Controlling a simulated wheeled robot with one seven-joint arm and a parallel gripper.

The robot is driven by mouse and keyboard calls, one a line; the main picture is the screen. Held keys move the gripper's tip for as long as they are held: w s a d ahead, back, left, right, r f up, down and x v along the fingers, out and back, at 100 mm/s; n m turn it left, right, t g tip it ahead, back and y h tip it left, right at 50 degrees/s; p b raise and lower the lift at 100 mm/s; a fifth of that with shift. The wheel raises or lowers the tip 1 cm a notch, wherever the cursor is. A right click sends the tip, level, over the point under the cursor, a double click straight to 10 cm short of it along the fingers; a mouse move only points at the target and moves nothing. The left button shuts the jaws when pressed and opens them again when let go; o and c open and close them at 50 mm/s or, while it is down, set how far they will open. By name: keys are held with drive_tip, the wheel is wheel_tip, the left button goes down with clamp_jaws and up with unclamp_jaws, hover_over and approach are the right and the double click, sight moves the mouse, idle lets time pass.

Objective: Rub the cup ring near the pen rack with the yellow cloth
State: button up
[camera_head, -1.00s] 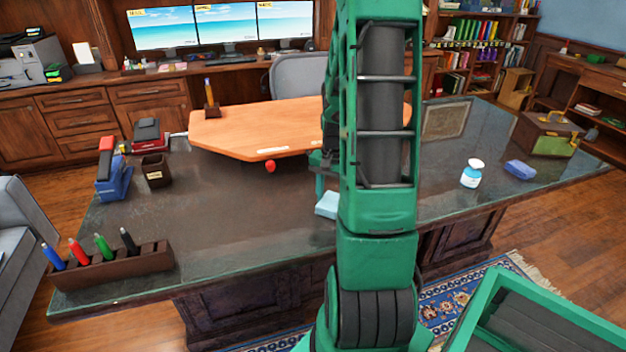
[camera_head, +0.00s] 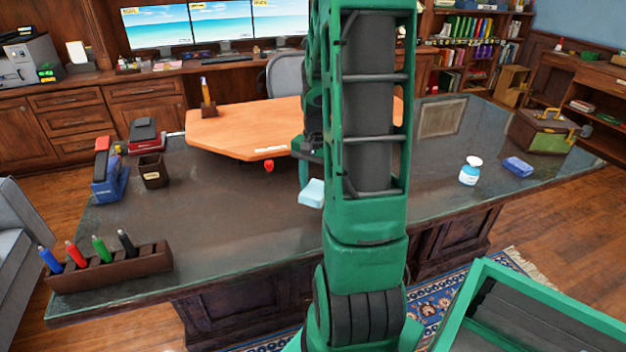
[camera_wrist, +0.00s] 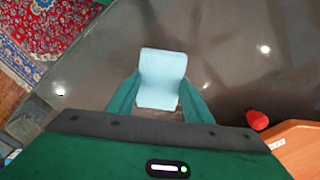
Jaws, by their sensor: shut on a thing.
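My gripper (camera_wrist: 158,104) is shut on a light blue, cloth-like pad (camera_wrist: 163,68), held between its two green fingers over the dark desk. The pad also shows in the head view (camera_head: 312,193), left of my arm and near the middle of the desk. Whether it touches the desk is unclear. The brown pen rack (camera_head: 112,268), with blue, red, green and black pens, stands at the desk's front left corner, well left of my gripper. I see no yellow cloth, and I cannot make out a cup ring on the dark glossy top (camera_head: 215,225).
A blue stapler-like object (camera_head: 108,185) and a dark pen cup (camera_head: 152,172) stand behind the rack. A small red object (camera_head: 268,166) lies by the orange board (camera_head: 240,135). The desk between rack and gripper is clear.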

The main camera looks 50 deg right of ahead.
drive_tip(key=shift+r, duration=1.65)
drive_tip(key=shift+s, duration=0.1)
